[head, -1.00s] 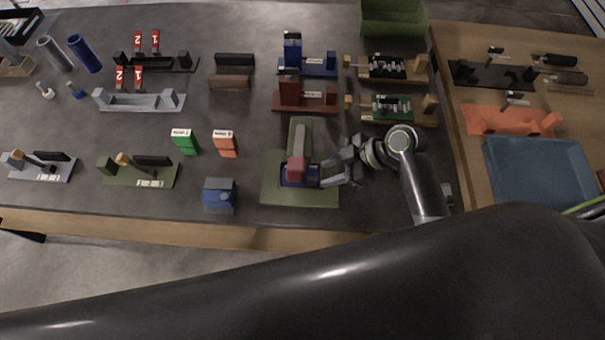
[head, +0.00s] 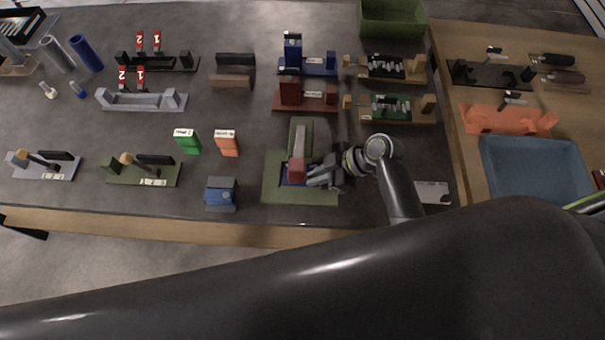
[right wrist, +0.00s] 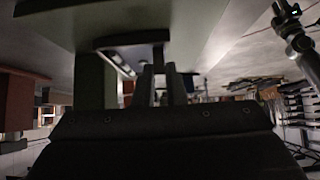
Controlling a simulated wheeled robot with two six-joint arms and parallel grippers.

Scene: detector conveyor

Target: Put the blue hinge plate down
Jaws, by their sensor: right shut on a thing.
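My right gripper (head: 314,174) reaches in from the right, low over the fixture, and is shut on the plate. In the right wrist view, the fingers (right wrist: 162,85) close on the edge of a dark flat plate (right wrist: 130,40) beside a green surface. Whether the plate touches the fixture is unclear. My left gripper is not in view.
Green (head: 188,141) and orange (head: 227,143) boxes stand farther back. Red (head: 305,100) and green-board (head: 395,108) fixtures lie behind. A blue tray (head: 488,165) is at the right.

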